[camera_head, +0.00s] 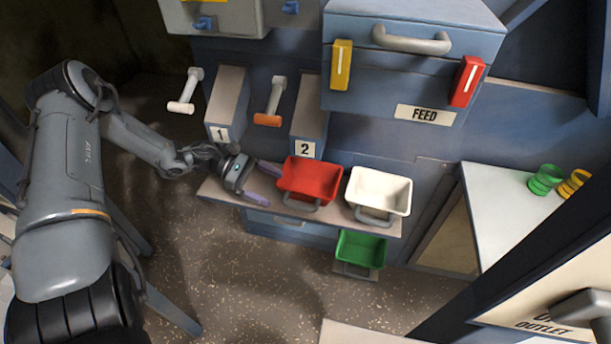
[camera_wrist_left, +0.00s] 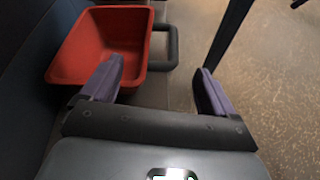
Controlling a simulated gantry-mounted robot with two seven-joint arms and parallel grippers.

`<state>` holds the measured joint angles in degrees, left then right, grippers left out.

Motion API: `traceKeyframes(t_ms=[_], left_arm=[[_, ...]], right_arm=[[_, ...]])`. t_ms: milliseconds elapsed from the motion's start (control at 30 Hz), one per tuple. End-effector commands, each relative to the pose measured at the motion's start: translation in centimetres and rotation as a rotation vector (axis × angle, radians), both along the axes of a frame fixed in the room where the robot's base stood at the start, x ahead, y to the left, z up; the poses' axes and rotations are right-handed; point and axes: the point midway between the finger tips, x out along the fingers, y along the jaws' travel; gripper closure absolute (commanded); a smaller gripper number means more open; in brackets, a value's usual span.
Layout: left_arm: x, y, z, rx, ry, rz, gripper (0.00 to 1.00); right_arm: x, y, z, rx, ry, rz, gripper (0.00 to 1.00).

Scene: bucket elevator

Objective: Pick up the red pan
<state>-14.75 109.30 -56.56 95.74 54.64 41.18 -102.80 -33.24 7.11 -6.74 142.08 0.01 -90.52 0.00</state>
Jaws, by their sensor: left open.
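The red pan (camera_head: 310,178) sits upright on a narrow grey shelf, next to a white pan (camera_head: 380,190). Its dark handle (camera_head: 299,203) faces the front. My left gripper (camera_head: 266,184) is open just left of the red pan, with its purple fingers pointing toward it. In the left wrist view the red pan (camera_wrist_left: 85,62) lies ahead and to the left, and one finger overlaps its near edge. The handle (camera_wrist_left: 172,47) lies ahead of the gap between the fingers (camera_wrist_left: 158,85), which is empty. My right gripper is not in view.
A green pan (camera_head: 361,249) sits lower, below the white pan. Levers numbered 1 and 2 and a blue FEED box (camera_head: 410,60) stand behind the shelf (camera_head: 240,196). Green (camera_head: 545,179) and yellow rings lie on a side table (camera_head: 503,205). The floor in front is clear.

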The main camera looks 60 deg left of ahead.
Motion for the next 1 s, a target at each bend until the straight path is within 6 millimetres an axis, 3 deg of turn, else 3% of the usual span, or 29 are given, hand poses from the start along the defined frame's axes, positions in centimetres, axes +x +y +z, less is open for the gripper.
traceKeyframes(t_ms=[367, 700, 1000], left_arm=[[1.7, -1.9, -1.4, 0.0, 0.001, -0.002, 0.12], [3.9, -4.4, -3.0, 0.0, 0.001, -0.002, 0.12], [4.6, -5.0, -2.9, 0.0, -0.001, -0.001, 0.12]], right_arm=[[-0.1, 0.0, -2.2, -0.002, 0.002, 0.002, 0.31], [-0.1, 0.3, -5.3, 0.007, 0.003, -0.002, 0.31], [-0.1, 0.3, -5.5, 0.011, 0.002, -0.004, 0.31]])
